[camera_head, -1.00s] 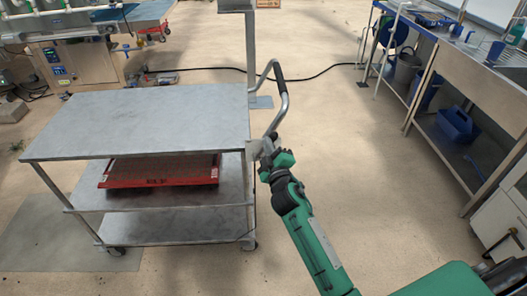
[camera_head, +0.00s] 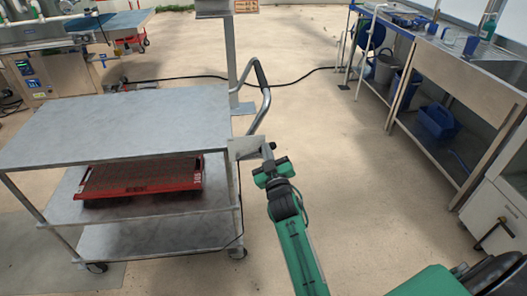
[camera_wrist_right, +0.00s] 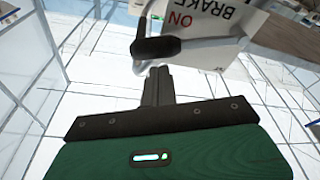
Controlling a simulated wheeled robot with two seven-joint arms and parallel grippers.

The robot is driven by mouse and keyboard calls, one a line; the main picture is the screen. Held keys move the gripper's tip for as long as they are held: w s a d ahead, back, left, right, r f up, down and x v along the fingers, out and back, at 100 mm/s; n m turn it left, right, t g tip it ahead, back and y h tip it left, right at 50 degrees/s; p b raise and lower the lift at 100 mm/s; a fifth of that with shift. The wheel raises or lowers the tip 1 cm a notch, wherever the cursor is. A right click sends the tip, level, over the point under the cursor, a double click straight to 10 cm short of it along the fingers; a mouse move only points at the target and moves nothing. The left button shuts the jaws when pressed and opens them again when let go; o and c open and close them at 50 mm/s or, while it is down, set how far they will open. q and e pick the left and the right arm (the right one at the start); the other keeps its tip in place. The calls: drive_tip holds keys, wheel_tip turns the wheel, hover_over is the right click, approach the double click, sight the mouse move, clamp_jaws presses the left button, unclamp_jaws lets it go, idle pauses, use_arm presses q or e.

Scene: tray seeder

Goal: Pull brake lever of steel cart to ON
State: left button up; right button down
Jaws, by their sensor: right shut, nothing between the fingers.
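The steel cart (camera_head: 120,125) stands at the left in the head view, with its bent handle (camera_head: 266,100) on its right side. A pale brake plate (camera_head: 243,147) is at the cart's right edge. In the right wrist view this plate (camera_wrist_right: 208,55) shows "BRAKE" and "ON" upside down. The brake lever's black knob (camera_wrist_right: 156,48) is in front of the plate. My right gripper (camera_head: 268,152) is shut and empty beside the plate. In the right wrist view its fingertips (camera_wrist_right: 159,70) are just below the knob; I cannot tell if they touch. My left gripper is not in view.
A red tray (camera_head: 140,188) lies on the cart's middle shelf. A post (camera_head: 231,60) stands behind the cart, and a black cable (camera_head: 300,78) crosses the floor. A workbench (camera_head: 470,80) with a blue caddy (camera_head: 437,122) below it is at the right. The floor between is clear.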

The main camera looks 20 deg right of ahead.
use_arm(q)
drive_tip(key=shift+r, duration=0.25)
use_arm(e)
drive_tip(key=shift+d+f, duration=0.15)
drive_tip(key=shift+f, duration=0.15)
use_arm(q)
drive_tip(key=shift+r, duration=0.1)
use_arm(e)
drive_tip(key=shift+s, duration=0.1)
drive_tip(key=shift+s+f, duration=0.1)
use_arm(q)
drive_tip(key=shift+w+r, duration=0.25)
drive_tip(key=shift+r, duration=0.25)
use_arm(e)
drive_tip(key=v, duration=0.7)
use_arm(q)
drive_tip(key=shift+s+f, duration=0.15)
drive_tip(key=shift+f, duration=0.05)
use_arm(e)
drive_tip(key=shift+s, duration=0.15)
